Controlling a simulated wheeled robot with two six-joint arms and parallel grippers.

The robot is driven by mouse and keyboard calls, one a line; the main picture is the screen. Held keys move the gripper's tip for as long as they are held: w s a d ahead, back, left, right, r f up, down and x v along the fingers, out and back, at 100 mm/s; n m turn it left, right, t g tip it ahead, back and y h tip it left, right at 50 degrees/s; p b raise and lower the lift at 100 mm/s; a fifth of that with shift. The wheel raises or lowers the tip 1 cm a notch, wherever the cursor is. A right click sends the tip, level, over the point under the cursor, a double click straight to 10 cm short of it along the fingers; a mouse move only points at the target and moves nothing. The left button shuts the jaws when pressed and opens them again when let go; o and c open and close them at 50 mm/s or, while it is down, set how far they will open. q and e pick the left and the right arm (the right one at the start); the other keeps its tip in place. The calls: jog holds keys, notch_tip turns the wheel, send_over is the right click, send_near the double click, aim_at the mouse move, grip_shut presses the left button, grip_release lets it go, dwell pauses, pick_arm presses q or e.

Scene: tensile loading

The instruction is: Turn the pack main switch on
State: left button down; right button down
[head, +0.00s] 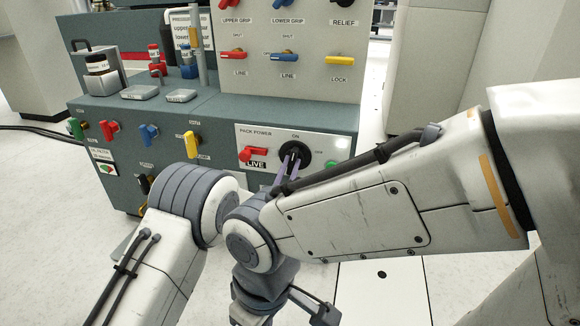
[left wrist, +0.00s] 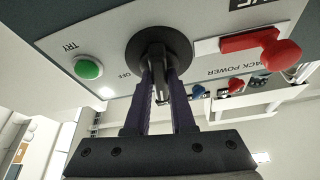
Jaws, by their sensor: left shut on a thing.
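The pack main switch is a black round rotary switch (head: 294,155) on the white PACK POWER panel (head: 270,133), with ON marked above it and OFF to its right. It also shows in the left wrist view (left wrist: 165,52). My left gripper (head: 289,170) has its two fingers on either side of the switch's grey handle, and they are shut on it. In the left wrist view my left gripper (left wrist: 160,95) hides the ON mark. The handle seems to point away from OFF; its exact angle is partly hidden. My right gripper is mostly hidden at the bottom of the head view.
A red handle (head: 258,152) with a LIVE label sits left of the switch. A green TRY button (left wrist: 88,68) and a small white lamp (head: 342,142) are on its other side. Coloured valves (head: 148,132) line the cabinet's left. My arms cross in front of the cabinet.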

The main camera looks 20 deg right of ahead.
pick_arm(q)
jog(key=shift+s+f+n+t+y, duration=0.15)
jog(key=shift+n+t+y, duration=0.5)
jog(key=shift+n, duration=0.95)
jog(key=shift+d, duration=0.1)
jog(key=c, duration=0.8)
grip_release()
jog(key=shift+o, duration=0.2)
jog(key=v, duration=1)
jog(key=shift+s+b, duration=0.2)
jog(key=shift+b, duration=0.15)
